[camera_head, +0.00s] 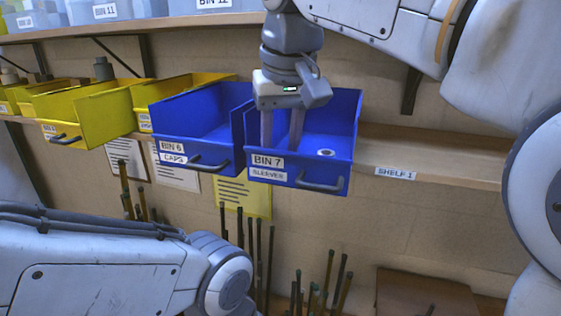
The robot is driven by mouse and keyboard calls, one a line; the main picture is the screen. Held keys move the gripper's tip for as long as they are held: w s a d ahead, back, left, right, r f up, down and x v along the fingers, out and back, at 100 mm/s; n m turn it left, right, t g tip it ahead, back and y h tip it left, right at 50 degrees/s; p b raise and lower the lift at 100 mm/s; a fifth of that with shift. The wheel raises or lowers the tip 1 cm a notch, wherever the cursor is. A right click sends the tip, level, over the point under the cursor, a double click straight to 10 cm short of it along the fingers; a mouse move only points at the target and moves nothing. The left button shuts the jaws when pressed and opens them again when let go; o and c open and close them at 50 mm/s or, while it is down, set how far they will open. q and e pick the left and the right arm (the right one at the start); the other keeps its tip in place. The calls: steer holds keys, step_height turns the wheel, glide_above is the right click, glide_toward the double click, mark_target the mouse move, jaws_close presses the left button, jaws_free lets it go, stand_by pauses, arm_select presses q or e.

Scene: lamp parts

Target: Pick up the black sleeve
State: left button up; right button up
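My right gripper (282,142) points down into the blue bin labelled "BIN 7 SLEEVES" (331,172). Its two fingers are apart, with a gap between them. The fingertips are low in the bin, close behind its front wall, and their ends are hard to make out. A small pale ring-shaped part with a dark centre (326,153) lies in the bin to the right of the fingers, apart from them. I cannot make out a black sleeve; the bin's front wall hides part of its floor. My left gripper is not in view.
The blue bin labelled "BIN 6 CAPS" (203,154) stands directly left, with yellow bins (105,119) further left. The shelf labelled "SHELF 1" (450,165) is bare on the right. Upper shelf bins (98,12) are above. Several dark rods (270,255) stand below.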

steer(key=shift+f, duration=0.2)
jaws_close()
steer(key=shift+r, duration=0.1)
